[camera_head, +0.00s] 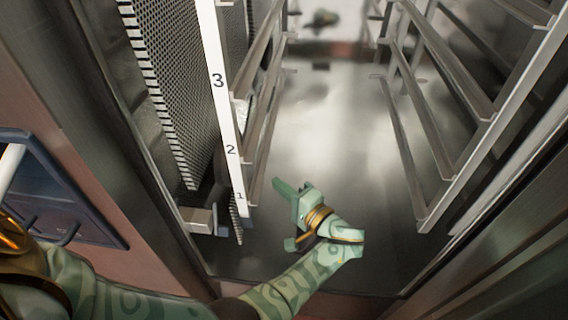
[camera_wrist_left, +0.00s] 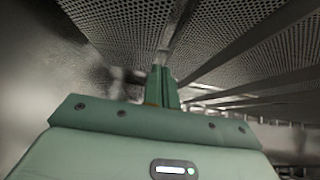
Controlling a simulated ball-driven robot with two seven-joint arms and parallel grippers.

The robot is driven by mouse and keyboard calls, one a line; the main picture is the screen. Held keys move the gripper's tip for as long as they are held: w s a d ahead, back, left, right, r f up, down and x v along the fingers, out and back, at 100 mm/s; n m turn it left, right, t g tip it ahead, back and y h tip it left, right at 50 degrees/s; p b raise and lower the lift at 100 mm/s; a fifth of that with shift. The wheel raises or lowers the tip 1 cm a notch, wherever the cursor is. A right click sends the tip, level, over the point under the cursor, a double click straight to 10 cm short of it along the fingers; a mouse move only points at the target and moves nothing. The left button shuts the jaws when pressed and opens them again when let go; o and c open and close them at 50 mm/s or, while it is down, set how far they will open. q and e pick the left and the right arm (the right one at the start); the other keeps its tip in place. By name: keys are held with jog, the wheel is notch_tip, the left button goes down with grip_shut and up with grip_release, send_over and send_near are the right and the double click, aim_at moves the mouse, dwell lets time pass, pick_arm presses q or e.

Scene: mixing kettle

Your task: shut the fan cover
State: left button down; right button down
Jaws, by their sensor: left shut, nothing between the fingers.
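The fan cover (camera_head: 175,75) is a tall perforated metal panel with a slotted edge, inside the left side of the metal cabinet. It stands partly behind a white numbered upright, and I cannot tell how far it is open. Perforated metal, likely the same cover (camera_wrist_left: 115,20), fills the top of the left wrist view. My left gripper (camera_head: 281,187) reaches low into the cabinet, to the right of the cover and the upright. Its fingers (camera_wrist_left: 162,85) are shut and empty. I cannot tell whether they touch the cover. My right gripper is not in view.
The white upright (camera_head: 219,85) marked 3, 2, 1 and metal rack rails (camera_head: 265,110) stand between the gripper and cover. More rails (camera_head: 405,150) line the right side. The cabinet floor (camera_head: 335,130) between them is clear. A blue-framed recess (camera_head: 75,205) is outside at left.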

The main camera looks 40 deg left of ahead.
pick_arm(q)
jog(key=s+a, duration=0.1)
jog(key=a, duration=0.7)
jog(key=shift+s+a+b, duration=0.3)
jog(key=shift+a+b, duration=0.05)
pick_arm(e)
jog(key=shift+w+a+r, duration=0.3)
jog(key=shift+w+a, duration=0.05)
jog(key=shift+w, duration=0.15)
pick_arm(q)
jog(key=shift+a, duration=0.1)
